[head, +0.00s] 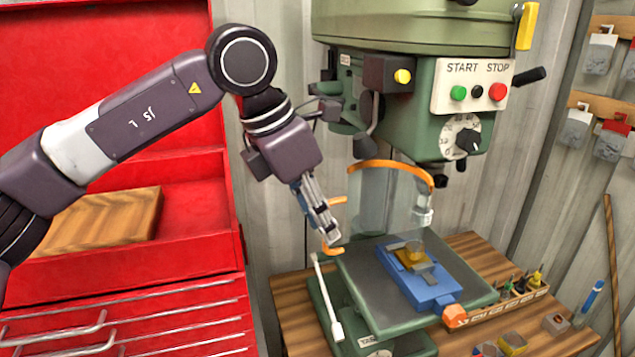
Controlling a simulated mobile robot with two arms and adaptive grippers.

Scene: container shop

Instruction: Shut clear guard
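The clear guard (385,205) is a see-through curved panel with an orange top rim (395,165), hanging under the drill press head. It stands mostly to the left of the metal chuck (424,212), above the work table. Orange handle ends (333,250) stick out at its left side. My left gripper (328,228) is at this handle, its fingers pointing down and right between the orange ends. The fingers cover the middle of the handle, so I cannot tell whether they grip it. My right gripper is not in view.
The green drill press (420,100) has start and stop buttons. A blue vise (418,283) sits on its table (365,262). A white-ended lever (326,295) stands below my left gripper. A red tool cabinet (190,225) is at left. Small tools fill a wooden rack (495,307) at right.

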